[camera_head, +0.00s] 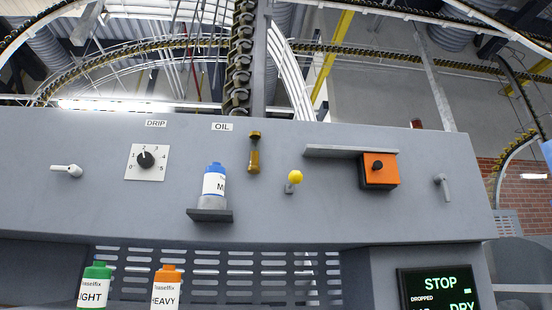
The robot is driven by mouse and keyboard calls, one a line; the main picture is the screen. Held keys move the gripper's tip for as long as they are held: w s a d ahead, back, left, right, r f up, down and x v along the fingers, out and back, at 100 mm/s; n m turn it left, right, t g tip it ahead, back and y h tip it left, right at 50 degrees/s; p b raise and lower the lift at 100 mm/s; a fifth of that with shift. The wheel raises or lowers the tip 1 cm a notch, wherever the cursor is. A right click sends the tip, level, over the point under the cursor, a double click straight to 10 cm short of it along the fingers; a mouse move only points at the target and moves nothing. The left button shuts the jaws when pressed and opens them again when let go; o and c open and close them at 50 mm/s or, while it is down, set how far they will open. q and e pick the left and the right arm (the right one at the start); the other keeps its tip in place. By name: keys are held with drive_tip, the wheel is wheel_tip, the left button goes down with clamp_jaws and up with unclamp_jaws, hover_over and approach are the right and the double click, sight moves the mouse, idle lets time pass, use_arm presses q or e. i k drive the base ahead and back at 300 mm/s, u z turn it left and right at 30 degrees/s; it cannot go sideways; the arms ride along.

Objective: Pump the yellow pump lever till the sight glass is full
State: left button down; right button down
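The yellow pump lever (295,178) is a yellow ball knob on a short grey stem, on the grey machine panel right of centre. The sight glass (254,153) is a small upright tube with brown caps, up and left of the lever, beside the "OIL" label (222,127). It shows amber-brown inside; its exact level is too small to read. Neither gripper is in view, and nothing touches the lever.
A blue-capped bottle (214,183) stands on a small shelf (209,215) left of the lever. A green-capped bottle (95,287) and an orange-capped bottle (166,288) stand below. An orange box (379,171) sits under a ledge (350,151) at right. A display (440,290) reads STOP.

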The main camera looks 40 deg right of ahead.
sight(295, 177)
drive_tip(key=i, duration=0.4)
drive_tip(key=z, duration=1.2)
